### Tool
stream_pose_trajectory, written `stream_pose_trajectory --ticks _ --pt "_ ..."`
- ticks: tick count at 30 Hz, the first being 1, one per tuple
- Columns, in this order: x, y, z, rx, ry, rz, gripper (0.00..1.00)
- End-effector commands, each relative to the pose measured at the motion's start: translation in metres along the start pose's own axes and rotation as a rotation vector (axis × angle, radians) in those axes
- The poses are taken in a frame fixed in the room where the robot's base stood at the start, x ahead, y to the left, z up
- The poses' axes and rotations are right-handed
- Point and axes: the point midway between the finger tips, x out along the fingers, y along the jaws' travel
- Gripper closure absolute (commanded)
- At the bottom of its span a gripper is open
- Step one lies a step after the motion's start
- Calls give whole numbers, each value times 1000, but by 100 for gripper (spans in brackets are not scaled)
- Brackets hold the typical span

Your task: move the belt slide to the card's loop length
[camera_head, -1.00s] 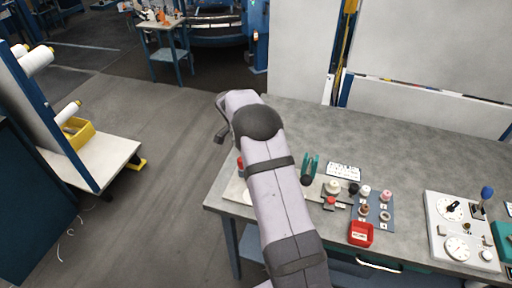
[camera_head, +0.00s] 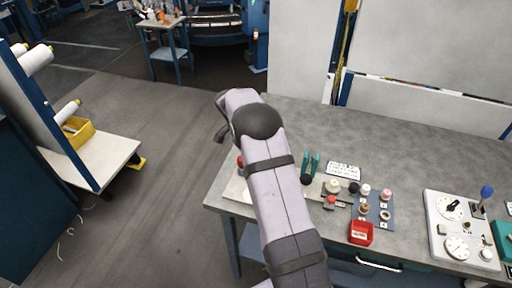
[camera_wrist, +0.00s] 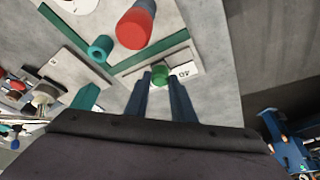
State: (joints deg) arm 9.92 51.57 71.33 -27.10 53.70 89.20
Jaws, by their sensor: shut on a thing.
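In the wrist view, the two blue fingers of my gripper (camera_wrist: 161,80) are shut on a small green knob (camera_wrist: 160,73), which I take to be the belt slide. It sits at the edge of a pale plate (camera_wrist: 185,36) with a dark green strip (camera_wrist: 165,52) across it. A white card (camera_wrist: 185,70) beside the knob appears to carry an upside-down "40". In the head view my arm hides the gripper, the slide and most of the plate.
In the head view, a red bin (camera_head: 361,232), small spools and a dial panel (camera_head: 461,231) stand to the right. The bench's back is clear.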

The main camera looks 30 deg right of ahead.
Motion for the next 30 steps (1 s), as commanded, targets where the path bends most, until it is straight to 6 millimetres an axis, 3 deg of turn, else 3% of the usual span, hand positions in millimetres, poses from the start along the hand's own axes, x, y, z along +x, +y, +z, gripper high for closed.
stream_pose_trajectory --ticks 23,30 --pt "-1 0 0 1 0 -2 100" --pt "8 16 -12 3 1 -1 100"
